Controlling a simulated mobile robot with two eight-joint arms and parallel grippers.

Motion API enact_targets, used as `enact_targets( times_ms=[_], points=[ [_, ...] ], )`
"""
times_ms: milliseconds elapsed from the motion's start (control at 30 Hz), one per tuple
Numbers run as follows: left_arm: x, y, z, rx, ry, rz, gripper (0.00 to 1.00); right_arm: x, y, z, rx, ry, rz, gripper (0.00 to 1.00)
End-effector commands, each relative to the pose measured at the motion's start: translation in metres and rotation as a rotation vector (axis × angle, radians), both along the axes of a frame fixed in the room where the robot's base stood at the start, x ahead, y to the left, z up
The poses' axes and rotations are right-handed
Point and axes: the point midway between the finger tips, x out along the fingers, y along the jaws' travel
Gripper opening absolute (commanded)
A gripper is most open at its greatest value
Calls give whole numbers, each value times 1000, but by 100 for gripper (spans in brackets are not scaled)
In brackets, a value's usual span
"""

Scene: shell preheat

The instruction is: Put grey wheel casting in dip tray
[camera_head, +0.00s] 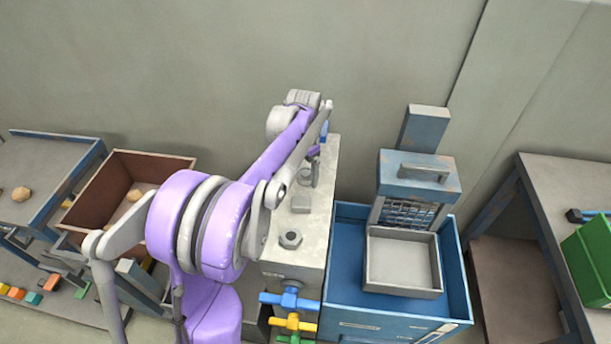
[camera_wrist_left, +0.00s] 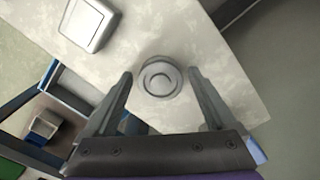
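A round grey wheel casting (camera_wrist_left: 159,79) with a raised ring and hub lies on the pale bench top in the left wrist view. In the head view it appears to be the small grey shape (camera_head: 307,177) near the bench's far end, partly hidden by my arm. My left gripper (camera_wrist_left: 160,85) is open, with one finger on each side of the casting and visible gaps. In the head view the gripper (camera_head: 313,160) is small and mostly hidden. A shallow pale tray (camera_head: 403,290), apparently the dip tray, sits empty in a blue tub. My right gripper is not in view.
A square grey block (camera_head: 300,203) and a grey hex nut (camera_head: 290,240) lie on the bench. The blue tub (camera_head: 345,290) stands right of it, with a blue handled housing (camera_head: 418,172) behind the tray. A brown bin (camera_head: 105,200) stands left; a green crate (camera_head: 590,260) stands far right.

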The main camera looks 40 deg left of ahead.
Motion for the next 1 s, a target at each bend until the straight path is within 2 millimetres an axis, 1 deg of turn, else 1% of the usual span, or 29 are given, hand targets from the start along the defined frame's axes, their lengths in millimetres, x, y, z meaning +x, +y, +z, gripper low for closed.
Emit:
enact_targets(
  times_ms=[33, 67, 200, 467, 667, 767, 867, 1000],
  points=[
    [0, 0, 0, 0, 0, 0, 78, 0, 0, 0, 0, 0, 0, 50],
    [0, 0, 0, 0, 0, 0, 73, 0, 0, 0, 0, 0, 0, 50],
    [0, 0, 0, 0, 0, 0, 48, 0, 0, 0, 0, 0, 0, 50],
    [0, 0, 0, 0, 0, 0, 1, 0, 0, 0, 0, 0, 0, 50],
    [0, 0, 2, 0, 0, 0, 0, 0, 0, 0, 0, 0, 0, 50],
    [0, 0, 10, 0, 0, 0, 0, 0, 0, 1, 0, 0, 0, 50],
    [0, 0, 27, 0, 0, 1, 0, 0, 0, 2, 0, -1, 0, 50],
    [0, 0, 57, 0, 0, 1, 0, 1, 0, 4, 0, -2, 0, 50]
  ],
)
